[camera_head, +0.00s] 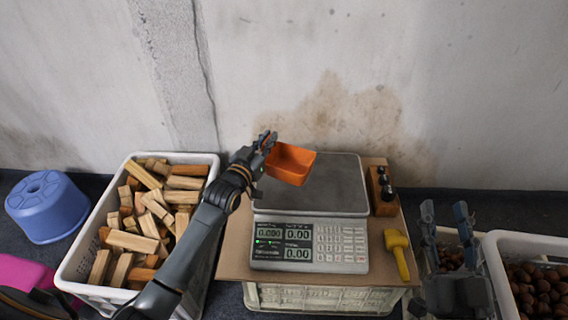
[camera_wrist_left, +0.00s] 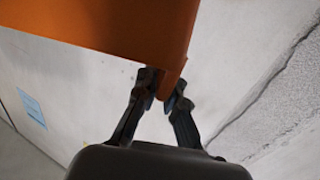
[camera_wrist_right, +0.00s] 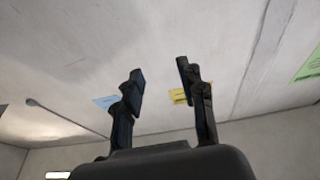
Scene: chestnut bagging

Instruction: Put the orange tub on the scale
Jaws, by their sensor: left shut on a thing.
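The orange tub (camera_head: 291,164) is in the grasp of my left gripper (camera_head: 266,143), which is shut on its left edge. In the left wrist view the tub (camera_wrist_left: 120,28) fills the upper part, its edge between the fingertips (camera_wrist_left: 168,88). In the head view the tub appears over the left part of the scale's grey plate (camera_head: 335,186). It looks slightly tilted; its height above the plate is hard to tell. The scale's panel (camera_head: 310,244) faces me with lit displays. My right gripper (camera_head: 447,222) is open and empty at the right, also in the right wrist view (camera_wrist_right: 160,88).
A white crate of wood blocks (camera_head: 72,266) stands left. A white crate of chestnuts (camera_head: 500,262) stands right. On the board (camera_head: 232,250), right of the scale, are a wooden block with dark knobs (camera_head: 381,196) and a yellow-handled tool (camera_head: 398,252). A blue stool (camera_head: 46,207) stands far left.

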